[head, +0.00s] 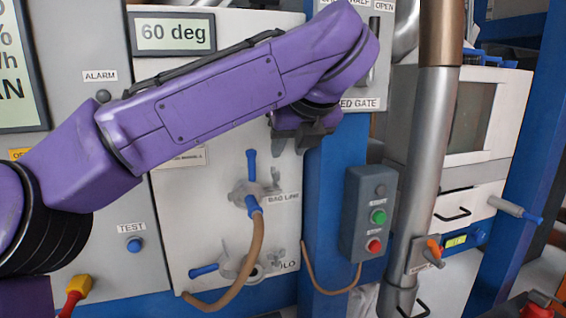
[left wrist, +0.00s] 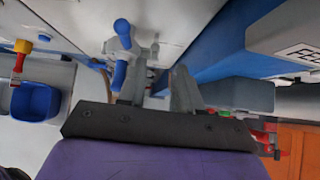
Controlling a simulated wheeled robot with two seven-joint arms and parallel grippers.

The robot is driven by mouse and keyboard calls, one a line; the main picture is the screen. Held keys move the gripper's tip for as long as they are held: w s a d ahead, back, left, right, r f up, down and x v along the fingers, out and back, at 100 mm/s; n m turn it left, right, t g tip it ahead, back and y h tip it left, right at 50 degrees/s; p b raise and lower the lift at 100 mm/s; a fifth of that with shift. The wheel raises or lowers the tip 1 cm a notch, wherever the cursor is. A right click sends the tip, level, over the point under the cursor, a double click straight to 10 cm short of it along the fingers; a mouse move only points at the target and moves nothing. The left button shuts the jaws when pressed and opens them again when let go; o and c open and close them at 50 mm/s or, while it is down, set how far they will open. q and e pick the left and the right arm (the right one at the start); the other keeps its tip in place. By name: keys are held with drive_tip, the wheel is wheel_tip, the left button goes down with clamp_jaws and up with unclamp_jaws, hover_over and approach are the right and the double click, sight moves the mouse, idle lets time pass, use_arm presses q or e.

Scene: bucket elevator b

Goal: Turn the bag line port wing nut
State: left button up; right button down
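The bag line port (head: 243,192) is on the pale panel, with a blue lever (head: 251,160) above and a blue hose fitting (head: 254,206) below. A small grey wing nut (head: 274,178) appears at its right side, above the label. In the left wrist view the lever (left wrist: 122,32) and fitting (left wrist: 119,75) show, with a small grey part, likely the wing nut (left wrist: 155,48), beyond the fingers. My left gripper (head: 300,138) is above and right of the port; its fingers (left wrist: 157,88) are apart with nothing between them. My right gripper is not in view.
A lower port (head: 240,262) with a blue lever (head: 204,270) sits below. A tan hose (head: 245,265) hangs from the bag line fitting. A blue post (head: 335,190) and a grey button box (head: 370,213) stand close on the right.

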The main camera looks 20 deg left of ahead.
sight(276, 169)
use_arm(q)
drive_tip(key=x, duration=0.5)
drive_tip(key=p+x, duration=0.1)
drive_tip(key=x, duration=0.2)
drive_tip(key=shift+a+f, duration=0.15)
drive_tip(key=shift+a, duration=0.3)
drive_tip(key=shift+s+d, duration=0.1)
drive_tip(key=shift+s, duration=0.15)
drive_tip(key=shift+w, duration=0.1)
clamp_jaws()
